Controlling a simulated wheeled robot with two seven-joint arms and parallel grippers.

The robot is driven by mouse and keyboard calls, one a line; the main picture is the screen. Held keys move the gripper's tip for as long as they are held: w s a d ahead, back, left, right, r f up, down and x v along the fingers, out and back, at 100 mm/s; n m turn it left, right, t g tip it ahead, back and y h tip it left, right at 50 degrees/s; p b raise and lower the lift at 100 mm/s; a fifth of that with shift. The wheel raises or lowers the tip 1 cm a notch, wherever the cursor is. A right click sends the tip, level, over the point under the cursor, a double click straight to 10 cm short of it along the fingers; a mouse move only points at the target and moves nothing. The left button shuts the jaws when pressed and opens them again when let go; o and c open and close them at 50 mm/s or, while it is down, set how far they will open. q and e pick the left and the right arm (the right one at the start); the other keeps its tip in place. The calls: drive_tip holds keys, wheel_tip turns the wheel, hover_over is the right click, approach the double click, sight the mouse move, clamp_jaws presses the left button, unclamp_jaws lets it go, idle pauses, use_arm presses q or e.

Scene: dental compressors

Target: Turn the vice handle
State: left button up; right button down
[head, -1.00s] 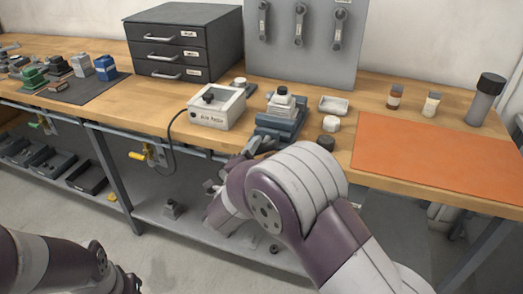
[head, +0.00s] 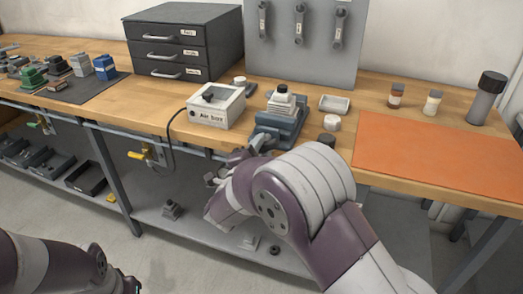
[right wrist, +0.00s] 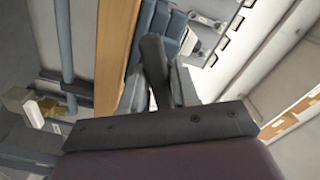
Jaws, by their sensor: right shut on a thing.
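The blue-grey vice (head: 272,128) stands at the bench's front edge, with a stepped light workpiece (head: 281,102) with a dark top in it. My right gripper (head: 257,143) is at the front of the vice, partly hidden behind my own arm.
The labelled white box (head: 216,107) with a cable stands left of the vice. A small white tray (head: 334,104), round pieces and an orange mat (head: 430,155) lie to the right. Grey drawers (head: 180,45) stand behind. A lower shelf (head: 190,222) runs under the bench.

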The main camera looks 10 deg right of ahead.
drive_tip(key=c, duration=1)
unclamp_jaws()
drive_tip(key=v, duration=1.2)
drive_tip(key=shift+s+a+p, duration=0.2)
drive_tip(key=shift+s+p, duration=0.05)
drive_tip(key=shift+p, duration=0.2)
